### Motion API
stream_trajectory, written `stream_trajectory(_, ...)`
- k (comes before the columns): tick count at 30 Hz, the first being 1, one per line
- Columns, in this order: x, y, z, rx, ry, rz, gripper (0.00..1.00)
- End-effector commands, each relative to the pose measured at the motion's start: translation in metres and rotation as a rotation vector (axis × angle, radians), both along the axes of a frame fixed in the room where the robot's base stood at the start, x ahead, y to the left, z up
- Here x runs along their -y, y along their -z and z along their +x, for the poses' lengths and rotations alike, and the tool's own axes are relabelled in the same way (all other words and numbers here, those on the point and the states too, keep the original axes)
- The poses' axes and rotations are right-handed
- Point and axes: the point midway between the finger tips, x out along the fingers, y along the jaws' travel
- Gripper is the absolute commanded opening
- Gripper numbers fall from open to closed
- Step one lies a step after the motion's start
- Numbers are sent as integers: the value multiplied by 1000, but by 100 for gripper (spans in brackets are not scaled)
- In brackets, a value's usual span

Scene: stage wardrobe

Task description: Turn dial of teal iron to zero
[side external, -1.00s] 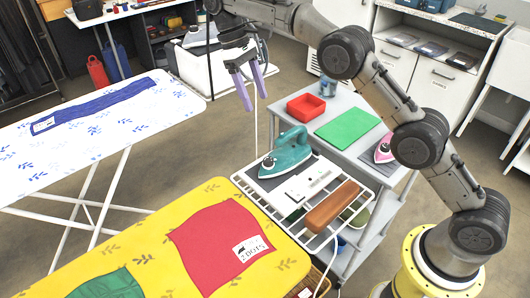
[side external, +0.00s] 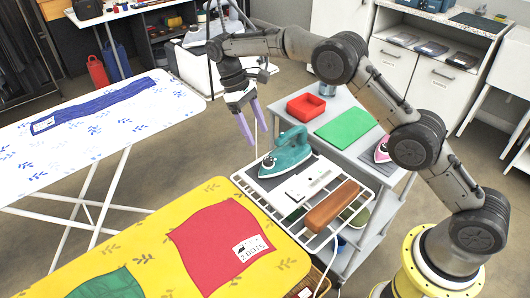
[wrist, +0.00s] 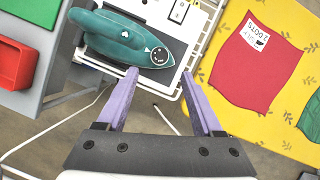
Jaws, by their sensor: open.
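The teal iron (side external: 286,154) rests on a dark pad on the white wire rack at the end of the yellow ironing board. In the wrist view the iron (wrist: 115,35) lies just beyond my fingertips, its tip pointing right. Its round dial (wrist: 159,56) is a small dark disc with pale marks near the tip; its exact setting is too small to read. My gripper (side external: 252,142) has two purple fingers, open and empty, above and to the left of the iron. In the wrist view my gripper (wrist: 160,78) shows its fingertips apart on either side below the dial, not touching it.
A white plate (side external: 308,180) and a brown wooden block (side external: 332,205) share the wire rack (side external: 340,227). A grey cart (side external: 350,149) beside it holds a red tray (side external: 306,107), a green mat (side external: 345,125) and a pink iron (side external: 382,149). The yellow board (side external: 150,236) carries red cloth.

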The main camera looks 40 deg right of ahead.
Motion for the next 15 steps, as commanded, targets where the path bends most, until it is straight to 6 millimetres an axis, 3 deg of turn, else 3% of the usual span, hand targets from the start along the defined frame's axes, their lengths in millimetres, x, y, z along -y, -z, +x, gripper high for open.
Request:
stream_trajectory(9,7,51,-21,-4,0,0,68)
stream_trajectory(15,10,68,-27,-2,0,-1,68)
